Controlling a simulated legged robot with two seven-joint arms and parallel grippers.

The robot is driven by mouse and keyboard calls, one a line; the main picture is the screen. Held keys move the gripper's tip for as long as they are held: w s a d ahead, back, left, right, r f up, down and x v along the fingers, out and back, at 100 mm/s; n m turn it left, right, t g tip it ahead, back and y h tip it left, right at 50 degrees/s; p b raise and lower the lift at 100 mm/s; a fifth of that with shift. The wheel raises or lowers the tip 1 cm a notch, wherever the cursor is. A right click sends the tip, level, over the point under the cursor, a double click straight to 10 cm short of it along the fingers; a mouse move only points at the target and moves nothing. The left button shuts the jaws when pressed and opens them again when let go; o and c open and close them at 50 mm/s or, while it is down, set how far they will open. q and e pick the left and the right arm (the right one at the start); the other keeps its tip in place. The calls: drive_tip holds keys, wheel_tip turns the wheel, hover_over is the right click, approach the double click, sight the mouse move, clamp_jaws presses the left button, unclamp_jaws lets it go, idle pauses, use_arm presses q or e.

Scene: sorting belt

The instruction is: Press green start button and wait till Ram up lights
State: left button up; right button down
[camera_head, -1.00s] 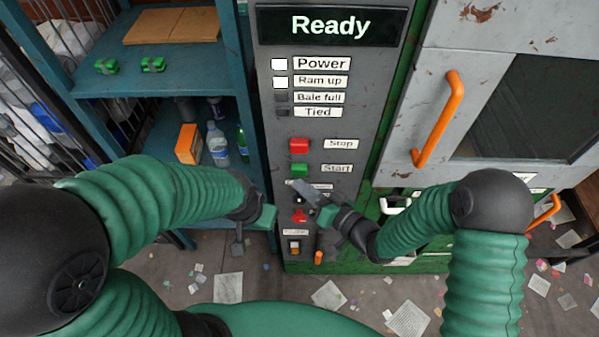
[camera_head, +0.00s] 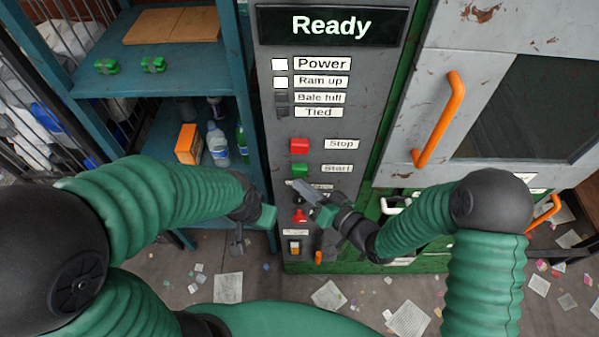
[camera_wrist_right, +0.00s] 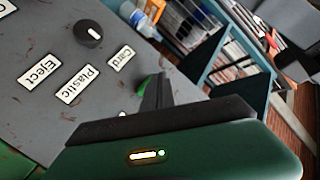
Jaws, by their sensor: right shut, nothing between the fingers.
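The grey control panel shows the green start button (camera_head: 299,169) beside its "Start" label, below the red stop button (camera_head: 299,146). The display (camera_head: 331,26) reads "Ready". The Power lamp (camera_head: 279,64) and the Ram up lamp (camera_head: 280,82) are lit white; the Bale full and Tied lamps are dark. My right gripper (camera_head: 303,188) is shut and empty just below the start button, in front of the panel. In the right wrist view its fingers (camera_wrist_right: 158,92) overlap a green round part (camera_wrist_right: 148,84); contact cannot be told. My left gripper (camera_head: 252,230) hangs left of the panel, its fingers unclear.
A blue shelf (camera_head: 150,66) at left holds green clips, cardboard, an orange box (camera_head: 188,144) and bottles. A grey door with an orange handle (camera_head: 438,118) stands at right. Paper scraps litter the floor.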

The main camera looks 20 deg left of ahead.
idle(0.6)
drive_tip(key=shift+w+a, duration=0.1)
drive_tip(key=shift+w, duration=0.25)
